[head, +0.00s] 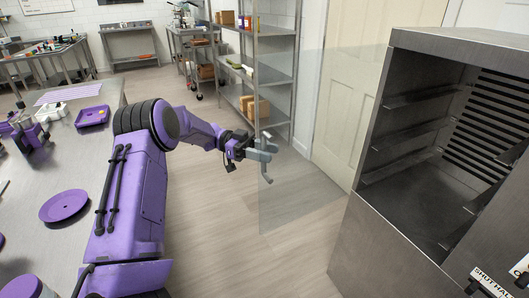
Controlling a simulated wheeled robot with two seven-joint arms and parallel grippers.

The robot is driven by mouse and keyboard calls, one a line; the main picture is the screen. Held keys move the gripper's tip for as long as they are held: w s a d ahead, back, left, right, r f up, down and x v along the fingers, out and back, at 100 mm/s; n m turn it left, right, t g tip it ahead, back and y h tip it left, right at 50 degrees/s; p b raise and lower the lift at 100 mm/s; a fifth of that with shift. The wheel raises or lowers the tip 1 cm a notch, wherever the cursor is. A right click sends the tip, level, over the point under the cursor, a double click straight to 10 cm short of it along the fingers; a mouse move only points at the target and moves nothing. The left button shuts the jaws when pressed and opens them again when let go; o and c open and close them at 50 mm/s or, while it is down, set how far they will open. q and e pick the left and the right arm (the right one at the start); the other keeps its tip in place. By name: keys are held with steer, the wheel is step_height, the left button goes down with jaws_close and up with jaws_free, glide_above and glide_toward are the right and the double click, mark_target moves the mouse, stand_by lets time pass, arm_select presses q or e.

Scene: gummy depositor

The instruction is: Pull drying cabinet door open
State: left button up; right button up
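The drying cabinet (360,226) is a steel box at the right, its dark front open and its shelf rails and slatted wall showing. Its clear door (310,190) stands swung out to the left of the opening, and the floor and shelving show through it. My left gripper (267,163) is at the door's free edge, its grey fingers overlapping the glass in the picture. A handle cannot be told apart from the fingers, so whether they are open or shut on something is unclear. My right gripper is not in view.
A steel table (75,160) on the left holds a purple plate (64,206), a purple tray (93,116) and other parts.

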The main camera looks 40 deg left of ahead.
mark_target(261, 134)
arm_select(q)
steer(key=shift+s+a, duration=0.25)
steer(key=shift+a, duration=0.05)
steer(key=s+d+r, duration=0.1)
steer(key=r, duration=0.1)
steer(key=s+r, duration=0.1)
steer(key=r, duration=0.2)
steer(key=s+d+r, duration=0.1)
steer(key=r, duration=0.2)
steer(key=shift+d+r+b, duration=0.1)
steer(key=shift+d+b, duration=0.2)
steer(key=shift+d, duration=0.05)
steer(key=s+d, duration=0.1)
steer(key=s+d+r, duration=0.2)
steer(key=shift+s+r, duration=0.25)
steer(key=shift+s, duration=0.1)
steer(key=s+d+r, duration=0.1)
steer(key=s, duration=0.1)
steer(key=s+d+r+p, duration=0.1)
steer(key=s+d, duration=0.1)
steer(key=shift+d+r, duration=0.15)
steer(key=shift+d, duration=0.05)
